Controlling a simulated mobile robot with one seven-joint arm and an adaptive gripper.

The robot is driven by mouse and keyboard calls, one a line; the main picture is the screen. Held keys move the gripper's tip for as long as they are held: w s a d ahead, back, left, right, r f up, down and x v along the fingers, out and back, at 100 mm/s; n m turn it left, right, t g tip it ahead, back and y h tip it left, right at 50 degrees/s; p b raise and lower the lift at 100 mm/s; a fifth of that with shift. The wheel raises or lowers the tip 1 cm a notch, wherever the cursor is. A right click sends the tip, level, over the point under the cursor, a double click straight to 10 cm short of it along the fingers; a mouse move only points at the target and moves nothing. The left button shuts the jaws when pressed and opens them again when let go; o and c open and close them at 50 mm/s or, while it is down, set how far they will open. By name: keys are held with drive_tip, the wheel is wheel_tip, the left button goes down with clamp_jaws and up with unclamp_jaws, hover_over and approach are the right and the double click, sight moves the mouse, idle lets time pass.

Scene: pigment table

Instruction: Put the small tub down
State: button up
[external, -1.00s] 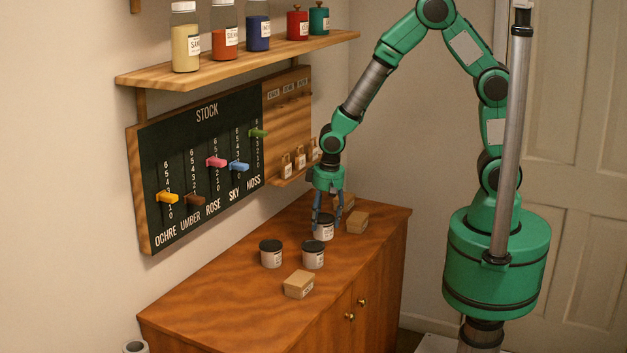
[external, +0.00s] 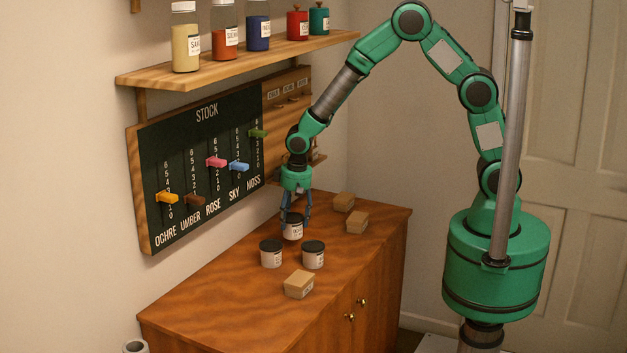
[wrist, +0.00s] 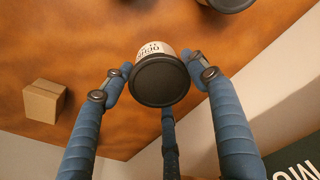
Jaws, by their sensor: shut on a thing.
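The small tub (external: 293,232) is pale with a black lid and a printed label. My gripper (external: 295,220) points down and is shut on it, blue fingers at its sides. In the wrist view the tub's dark lid (wrist: 160,82) sits between the fingers. The tub is upright over the wooden cabinet top (external: 215,305), behind two similar tubs, one on the left (external: 271,256) and one on the right (external: 313,257). I cannot tell whether its base touches the wood.
Cardboard boxes stand at the front (external: 299,285) and at the right, one nearer (external: 357,223) and one farther back (external: 344,202). The stock board (external: 205,150) with coloured sliders hangs on the wall close by, under a jar shelf (external: 240,58). The cabinet's front left is clear.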

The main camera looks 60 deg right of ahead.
sight(293, 227)
drive_tip(key=shift+f+b, duration=0.35)
drive_tip(key=shift+f, duration=1.4)
drive_tip(key=shift+f, duration=0.15)
drive_tip(key=o, duration=1.3)
drive_tip(key=shift+o, duration=0.2)
drive_tip(key=r, duration=0.4)
drive_tip(key=s+r+p, duration=0.1)
drive_tip(key=r, duration=0.3)
drive_tip(key=r+p, duration=0.1)
drive_tip(key=r, duration=0.3)
drive_tip(key=shift+s+a+r, duration=0.1)
drive_tip(key=shift+s, duration=0.1)
drive_tip(key=shift+r, duration=0.15)
